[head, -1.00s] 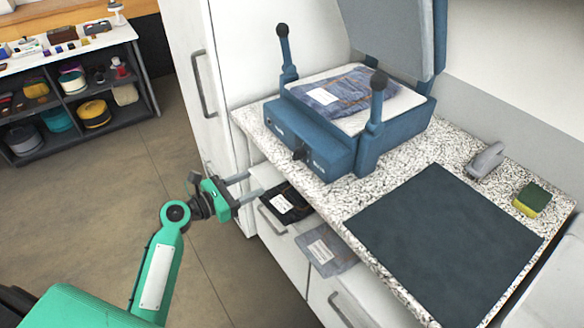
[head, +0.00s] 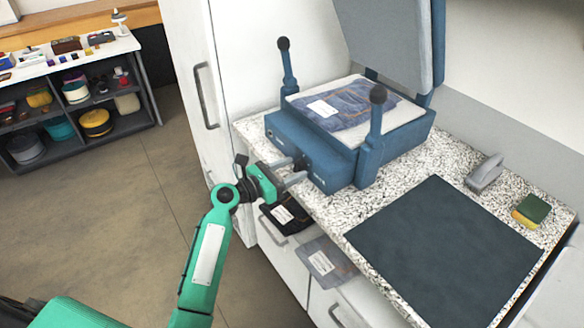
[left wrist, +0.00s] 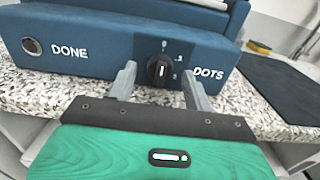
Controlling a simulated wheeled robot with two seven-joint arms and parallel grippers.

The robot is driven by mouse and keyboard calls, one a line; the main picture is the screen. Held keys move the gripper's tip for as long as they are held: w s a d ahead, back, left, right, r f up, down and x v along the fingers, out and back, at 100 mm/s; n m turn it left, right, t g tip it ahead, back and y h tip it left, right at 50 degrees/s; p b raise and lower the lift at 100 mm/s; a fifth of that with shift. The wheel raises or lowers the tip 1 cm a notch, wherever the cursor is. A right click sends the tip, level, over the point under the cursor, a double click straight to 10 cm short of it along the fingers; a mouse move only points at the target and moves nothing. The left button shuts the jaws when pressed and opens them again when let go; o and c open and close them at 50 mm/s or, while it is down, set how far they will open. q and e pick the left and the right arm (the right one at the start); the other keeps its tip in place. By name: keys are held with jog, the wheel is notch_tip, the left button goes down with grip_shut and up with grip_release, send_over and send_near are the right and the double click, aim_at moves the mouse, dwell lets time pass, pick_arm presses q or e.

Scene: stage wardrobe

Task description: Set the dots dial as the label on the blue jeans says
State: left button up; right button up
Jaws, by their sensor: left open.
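The blue press (head: 325,150) stands on the speckled counter with its lid raised. Blue jeans (head: 350,104) lie on its pad with a white label (head: 322,108), whose writing is too small to read. In the left wrist view the black dots dial (left wrist: 158,68) sits on the press front beside the word DOTS, with small marks around its right side. Which mark it points at I cannot tell. My left gripper (head: 293,171) is open at the press front; its fingers (left wrist: 159,76) stand either side of the dial, with no clear contact. My right gripper is out of view.
A round DONE button (left wrist: 32,46) is left of the dial. Two upright posts with black knobs (head: 378,95) flank the pad. A dark mat (head: 450,245), a grey iron-like tool (head: 485,172) and a sponge (head: 531,211) lie right.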

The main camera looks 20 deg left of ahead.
pick_arm(q)
jog(key=shift+w+d, duration=0.2)
jog(key=shift+w, duration=0.05)
jog(key=c, duration=1)
